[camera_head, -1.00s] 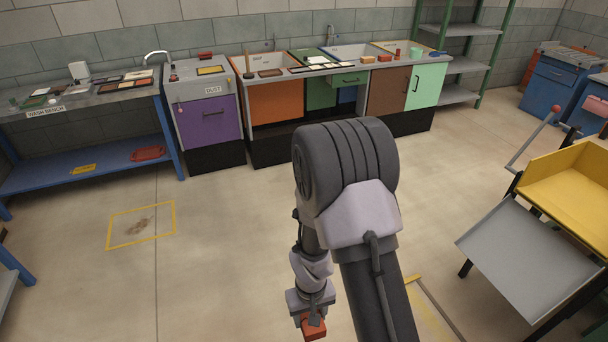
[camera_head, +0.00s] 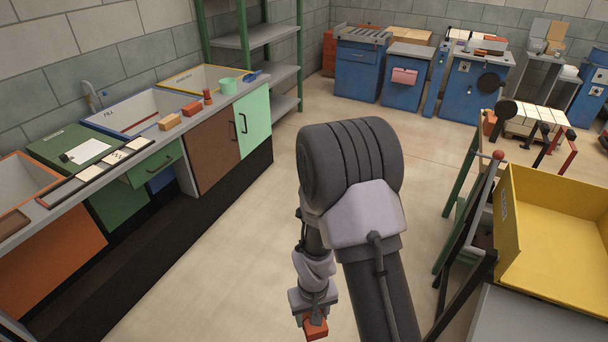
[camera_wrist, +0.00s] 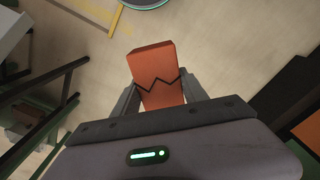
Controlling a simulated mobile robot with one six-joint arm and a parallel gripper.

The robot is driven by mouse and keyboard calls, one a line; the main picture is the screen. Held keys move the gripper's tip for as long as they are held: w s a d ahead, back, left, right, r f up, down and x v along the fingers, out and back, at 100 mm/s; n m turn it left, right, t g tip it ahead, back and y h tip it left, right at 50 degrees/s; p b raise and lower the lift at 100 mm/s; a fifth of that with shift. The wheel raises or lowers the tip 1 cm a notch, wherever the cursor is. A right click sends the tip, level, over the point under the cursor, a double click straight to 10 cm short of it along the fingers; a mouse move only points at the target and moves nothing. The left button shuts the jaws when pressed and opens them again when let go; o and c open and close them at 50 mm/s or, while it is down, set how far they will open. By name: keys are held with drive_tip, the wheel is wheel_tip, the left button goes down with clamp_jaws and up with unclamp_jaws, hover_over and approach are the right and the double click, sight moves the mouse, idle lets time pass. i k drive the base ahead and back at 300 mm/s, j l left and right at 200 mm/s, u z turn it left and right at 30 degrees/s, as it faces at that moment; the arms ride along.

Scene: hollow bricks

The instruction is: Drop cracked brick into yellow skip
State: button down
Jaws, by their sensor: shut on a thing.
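My gripper (camera_head: 314,316) is shut on an orange-red brick (camera_head: 316,330) and holds it low in front of me, above the floor. In the wrist view the brick (camera_wrist: 158,72) sits between both fingers, and a dark zigzag crack line runs across its face. The yellow skip (camera_head: 555,271) stands at the right of the head view. It is an open-topped box with a dark label on its left wall, and its visible inside looks empty. My gripper is well to the left of the skip and apart from it.
A grey panel (camera_head: 540,318) lies in front of the skip. A red-knobbed lever (camera_head: 497,156) and dark posts stand at its left. A counter with sinks (camera_head: 150,110) runs along the left. Blue machines (camera_head: 405,75) line the back. The floor (camera_head: 270,210) between is clear.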

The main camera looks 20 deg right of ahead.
sight(550, 231)
drive_tip(key=i+l+z, duration=0.15)
drive_tip(key=i+z, duration=0.15)
drive_tip(key=i, duration=0.25)
drive_tip(key=i+z, duration=0.3)
drive_tip(key=i, duration=0.2)
drive_tip(key=i+j+z, duration=0.15)
drive_tip(key=i+z, duration=0.15)
drive_tip(key=i, duration=0.25)
drive_tip(key=i+j+z, duration=0.3)
drive_tip(key=i, duration=0.2)
drive_tip(key=i+j+z, duration=0.35)
drive_tip(key=i, duration=0.15)
